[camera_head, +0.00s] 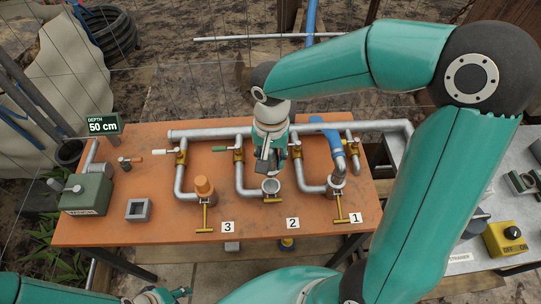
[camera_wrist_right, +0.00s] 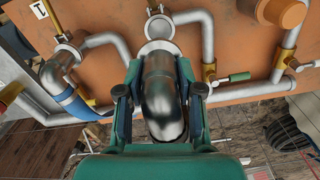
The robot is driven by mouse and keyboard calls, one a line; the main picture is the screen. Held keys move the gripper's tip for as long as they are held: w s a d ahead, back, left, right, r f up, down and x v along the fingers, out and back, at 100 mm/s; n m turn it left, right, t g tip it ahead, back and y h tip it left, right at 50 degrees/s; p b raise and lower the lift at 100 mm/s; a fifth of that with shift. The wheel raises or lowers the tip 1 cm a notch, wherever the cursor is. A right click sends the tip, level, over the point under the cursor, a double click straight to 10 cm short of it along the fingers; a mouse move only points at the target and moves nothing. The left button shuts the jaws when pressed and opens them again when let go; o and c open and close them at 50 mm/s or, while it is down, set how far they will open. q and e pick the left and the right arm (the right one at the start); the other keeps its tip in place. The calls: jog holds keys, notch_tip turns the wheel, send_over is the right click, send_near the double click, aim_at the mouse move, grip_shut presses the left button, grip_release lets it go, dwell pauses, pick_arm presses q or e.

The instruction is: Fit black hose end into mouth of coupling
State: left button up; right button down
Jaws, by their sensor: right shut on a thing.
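My right gripper (camera_head: 266,160) reaches down over the orange bench beside the middle outlet. The grey coupling (camera_head: 271,187) behind label 2 has an open round mouth. In the right wrist view the coupling (camera_wrist_right: 160,27) lies just beyond the hose tip, roughly in line with it. I cannot tell whether they touch. My left gripper (camera_head: 168,295) shows only partly at the bottom edge, and its jaws are unclear.
A blue hose (camera_head: 331,137) runs to the coupling by label 1. An orange cap (camera_head: 204,187) stands on the outlet by label 3. Grey pipes (camera_head: 350,126) and valves with coloured handles surround the middle outlet. A green box (camera_head: 87,194) sits at the left.

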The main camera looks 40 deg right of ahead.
jog(key=shift+f+b, duration=2.5)
jog(key=shift+f, duration=0.4)
jog(key=shift+b, duration=0.35)
jog(key=shift+f+b, duration=1.55)
jog(key=shift+f, duration=0.1)
jog(key=shift+r, duration=0.15)
jog(key=shift+r+p, duration=1.1)
jog(key=shift+r, duration=0.25)
jog(key=shift+b, duration=0.3)
dwell(0.6)
jog(key=shift+f+b, duration=0.5)
jog(key=shift+f, duration=0.1)
